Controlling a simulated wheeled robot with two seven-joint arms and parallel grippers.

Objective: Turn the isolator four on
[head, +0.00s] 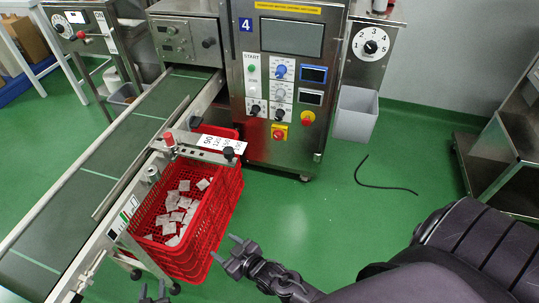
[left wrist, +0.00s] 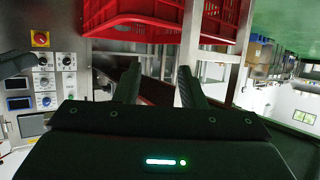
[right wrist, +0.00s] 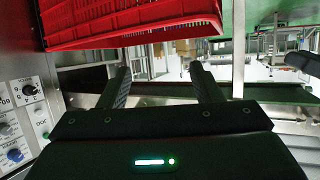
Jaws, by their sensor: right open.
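The steel cabinet (head: 283,90) carries a blue plate with a white 4 (head: 246,25). On its front, a red knob on a yellow base (head: 308,117) sits at the right, and a red button on a yellow square (head: 279,132) is lower left. My left gripper (head: 153,291) is open and empty at the bottom edge, mostly cut off.
A red crate (head: 222,200) with several white teabags stands beside the conveyor (head: 100,155). A grey bin (head: 355,116) hangs under the dial panel. A black cable (head: 384,187) lies on the green floor. A steel trolley (head: 505,145) is at right. Floor before the cabinet is clear.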

